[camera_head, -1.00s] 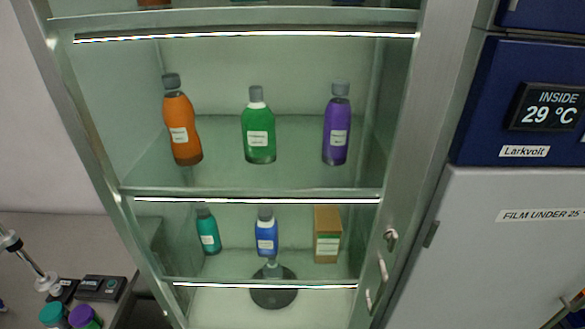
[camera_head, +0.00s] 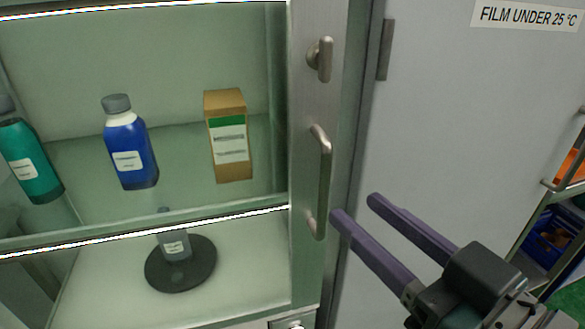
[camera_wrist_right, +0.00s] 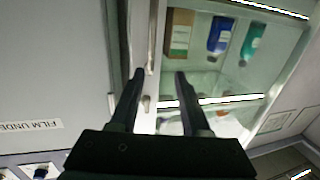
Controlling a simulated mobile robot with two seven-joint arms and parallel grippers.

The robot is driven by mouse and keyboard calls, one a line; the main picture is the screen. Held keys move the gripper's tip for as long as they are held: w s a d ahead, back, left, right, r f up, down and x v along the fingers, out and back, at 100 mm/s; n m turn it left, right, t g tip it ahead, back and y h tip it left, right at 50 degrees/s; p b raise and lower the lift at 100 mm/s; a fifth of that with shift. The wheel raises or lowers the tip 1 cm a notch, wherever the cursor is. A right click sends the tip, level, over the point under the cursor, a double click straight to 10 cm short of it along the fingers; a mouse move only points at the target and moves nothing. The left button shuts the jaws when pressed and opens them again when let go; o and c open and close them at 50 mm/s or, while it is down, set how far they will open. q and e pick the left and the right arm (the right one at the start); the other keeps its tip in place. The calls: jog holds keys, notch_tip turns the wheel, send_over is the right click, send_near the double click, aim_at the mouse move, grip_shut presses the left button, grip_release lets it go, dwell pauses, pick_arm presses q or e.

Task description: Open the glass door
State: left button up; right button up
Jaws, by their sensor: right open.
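The glass door is shut, with a metal frame (camera_head: 306,150) and the shelves showing through its glass. A vertical bar handle (camera_head: 322,183) sits on the frame's right side, and a small latch knob (camera_head: 321,60) is above it. My right gripper (camera_head: 355,207) is open and empty. In the head view its fingertips are just right of the handle's lower part, apparently not around it. In the right wrist view the open fingers (camera_wrist_right: 159,77) point towards the door's edge, with the handle (camera_wrist_right: 152,42) near the line between them. My left gripper is not in view.
A grey cabinet (camera_head: 430,120) with a film label stands close on the right. Behind the glass are a blue bottle (camera_head: 130,150), a teal bottle (camera_head: 30,165), a brown box (camera_head: 228,140) and a dark round base (camera_head: 180,265). An open shelf (camera_head: 545,215) is at far right.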

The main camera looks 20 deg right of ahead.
aim_at(329, 176)
jog(key=shift+h, duration=0.3)
jog(key=x, duration=0.6)
jog(key=d+x, duration=0.1)
jog(key=x, duration=0.3)
jog(key=shift+w+d+f, duration=0.1)
jog(key=shift+f, duration=0.1)
grip_shut()
dwell(0.9)
